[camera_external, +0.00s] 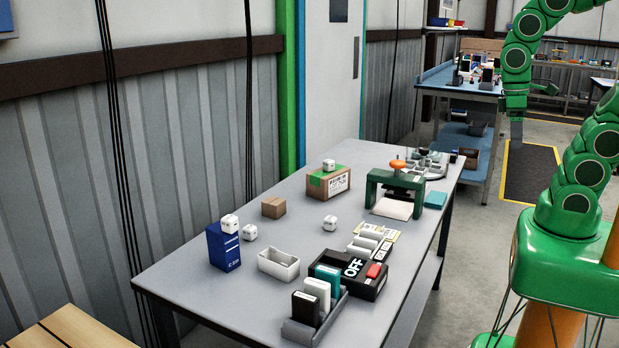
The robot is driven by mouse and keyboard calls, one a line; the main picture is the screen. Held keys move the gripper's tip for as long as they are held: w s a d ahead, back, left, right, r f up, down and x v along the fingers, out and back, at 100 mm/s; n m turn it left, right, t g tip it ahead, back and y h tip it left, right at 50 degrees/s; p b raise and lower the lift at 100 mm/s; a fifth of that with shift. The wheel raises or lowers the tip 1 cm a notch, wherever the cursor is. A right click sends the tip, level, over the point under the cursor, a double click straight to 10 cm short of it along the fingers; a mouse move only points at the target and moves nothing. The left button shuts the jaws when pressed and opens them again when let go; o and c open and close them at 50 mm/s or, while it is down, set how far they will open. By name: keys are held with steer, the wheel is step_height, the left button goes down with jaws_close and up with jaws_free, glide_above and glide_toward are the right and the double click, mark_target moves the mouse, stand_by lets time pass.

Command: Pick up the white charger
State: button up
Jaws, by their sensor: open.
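Several small white cube-like pieces look like chargers, and I cannot tell which one is meant. One white charger (229,223) sits on top of the blue box (223,249). Another white charger (250,232) is on the table beside that box. A third white charger (329,222) stands alone near the table's middle. One more white charger (329,165) rests on the cardboard box with green tape (335,184). My gripper (516,132) is open, pointing down at the upper right, well away from all of them. Its fingers are small and partly unclear.
The grey table (215,298) also holds a small brown carton (273,207), a white bin (278,264), a rack with upright packs (314,311), a black OFF box (352,274) and a green press (396,190). A blue workbench (455,80) stands behind. The table's left front is clear.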

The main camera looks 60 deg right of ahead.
steer(key=w+a+f+m+y, duration=0.1)
steer(key=w+a+m+y, duration=0.2)
steer(key=w+a, duration=0.65)
steer(key=w+a+m+g+y, duration=0.1)
steer(key=w+a+m+y, duration=0.15)
steer(key=w+a, duration=0.75)
steer(key=w+a+f+m+y, duration=0.1)
steer(key=w+a+m+y, duration=0.3)
steer(key=w, duration=1.1)
steer(key=m+t+y, duration=0.3)
steer(key=m+y, duration=0.3)
steer(key=m, duration=0.3)
glide_toward(225, 225)
steer(key=shift+f+x, duration=0.55)
steer(key=shift+x, duration=1.8)
steer(key=shift+n, duration=0.25)
steer(key=shift+r+x, duration=0.2)
steer(key=shift+x, duration=0.65)
steer(key=shift+r+x, duration=0.2)
steer(key=shift+x, duration=0.7)
steer(key=shift+r+x, duration=0.15)
steer(key=shift+x, duration=0.7)
steer(key=shift+s+a, duration=0.1)
steer(key=shift+c, duration=0.5)
